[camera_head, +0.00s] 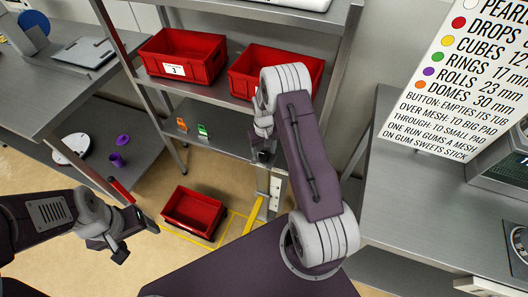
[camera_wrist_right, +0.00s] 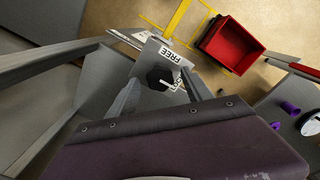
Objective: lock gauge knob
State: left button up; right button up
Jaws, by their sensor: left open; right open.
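The gauge knob (camera_wrist_right: 159,79) is a dark, many-sided knob on a pale plate (camera_wrist_right: 172,52) in the right wrist view. The plate reads "FREE" beside the knob; a second label is partly covered. My right gripper (camera_head: 262,152) is open, and in the wrist view its grey fingers stand on either side of the knob. I cannot tell whether they touch it. In the head view the knob is hidden, and a pale post (camera_head: 275,192) shows below the gripper. My left gripper (camera_head: 137,241) is open and empty above the floor at the lower left.
A red bin (camera_head: 194,212) stands on the floor inside yellow tape. Two red bins (camera_head: 183,57) (camera_head: 290,62) sit on the shelf rack above. Orange (camera_head: 182,125) and green (camera_head: 203,130) pieces lie on the lower shelf. Grey benches stand left and right.

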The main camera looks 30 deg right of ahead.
notch_tip(320, 180, up, 8)
jog(key=shift+r+p, duration=0.2)
jog(key=shift+p, duration=0.1)
notch_tip(320, 180, up, 7)
jog(key=t+p, duration=0.1)
jog(key=p, duration=0.1)
send_over(263, 154)
jog(key=w+a, duration=0.2)
jog(key=s+a+r+n, duration=0.1)
jog(key=s+a+r, duration=0.2)
jog(key=a+r, duration=0.15)
jog(key=s+a+p, duration=0.1)
jog(key=s, duration=0.7)
jog(key=s+a+p, duration=0.1)
jog(key=s+a, duration=0.1)
jog(key=s, duration=0.7)
jog(key=shift+a+r, duration=0.3)
jog(key=shift+r, duration=0.1)
